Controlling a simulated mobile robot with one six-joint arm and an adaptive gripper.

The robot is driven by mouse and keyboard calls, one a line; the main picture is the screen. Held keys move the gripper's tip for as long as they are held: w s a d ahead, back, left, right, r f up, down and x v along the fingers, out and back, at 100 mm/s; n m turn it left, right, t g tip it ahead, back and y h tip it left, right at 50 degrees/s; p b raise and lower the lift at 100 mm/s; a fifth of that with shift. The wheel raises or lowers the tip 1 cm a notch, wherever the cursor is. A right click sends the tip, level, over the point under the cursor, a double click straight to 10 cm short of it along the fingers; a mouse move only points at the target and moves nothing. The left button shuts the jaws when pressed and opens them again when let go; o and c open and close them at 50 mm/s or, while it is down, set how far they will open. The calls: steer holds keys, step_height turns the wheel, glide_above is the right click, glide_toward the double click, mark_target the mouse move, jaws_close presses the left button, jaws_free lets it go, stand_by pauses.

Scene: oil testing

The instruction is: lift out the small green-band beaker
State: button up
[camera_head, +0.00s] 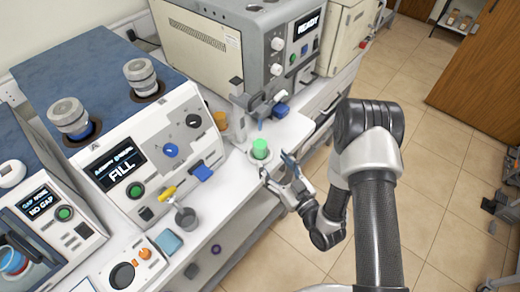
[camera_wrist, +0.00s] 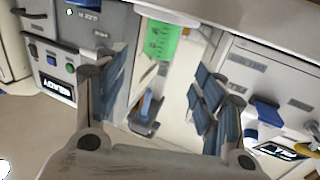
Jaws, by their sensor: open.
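The small green-band beaker (camera_head: 260,148) stands on a round pale base at the foot of the READY machine (camera_head: 250,50). In the wrist view, its green band (camera_wrist: 162,42) shows at the top middle, with small dark marks on it. My gripper (camera_head: 277,168) is open and empty, just right of and in front of the beaker. In the wrist view, the blue finger pads of my gripper (camera_wrist: 160,84) stand wide apart, and the beaker lies beyond them, roughly between their lines. The beaker's lower part is hard to make out.
The FILL machine (camera_head: 140,150) stands left of the beaker. A grey cup (camera_head: 187,219) with a yellow-handled tool (camera_head: 167,193) and a light blue block (camera_head: 168,242) are on the white bench. A blue-tipped part (camera_head: 281,110) sits behind the beaker. The tiled floor (camera_head: 440,140) is open at right.

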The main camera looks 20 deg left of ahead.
mark_target(264, 150)
steer(key=b+x, duration=0.1)
steer(key=x, duration=0.7)
steer(key=shift+w+a, duration=0.25)
steer(key=shift+w, duration=0.15)
steer(key=shift+c, duration=0.3)
steer(key=c, duration=1.2)
